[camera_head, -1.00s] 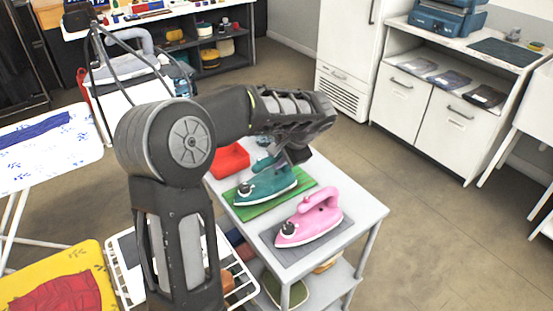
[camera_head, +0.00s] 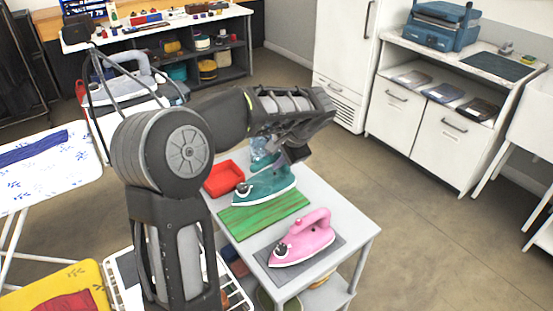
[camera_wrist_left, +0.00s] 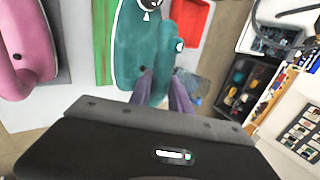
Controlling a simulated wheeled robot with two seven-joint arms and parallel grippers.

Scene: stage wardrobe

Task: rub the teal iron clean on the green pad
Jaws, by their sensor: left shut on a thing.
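The teal iron (camera_head: 266,186) stands sole down at the far edge of the green pad (camera_head: 265,215), its tip to the left. Most of the pad lies bare in front of it, with a streaked surface. In the left wrist view the teal iron (camera_wrist_left: 138,45) covers the pad's edge, and a strip of the green pad (camera_wrist_left: 102,40) shows beside it. My left gripper (camera_head: 286,156) is shut on the iron's rear handle part; its fingers (camera_wrist_left: 163,88) show there in the wrist view. The exact contact is partly hidden. My right gripper is not in view.
A pink iron (camera_head: 304,240) stands on a grey mat (camera_head: 336,246) at the near side of the white cart (camera_head: 345,222). A red tray (camera_head: 223,179) is close to the teal iron's tip. A clear bottle (camera_head: 262,150) stands behind it. The floor right of the cart is free.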

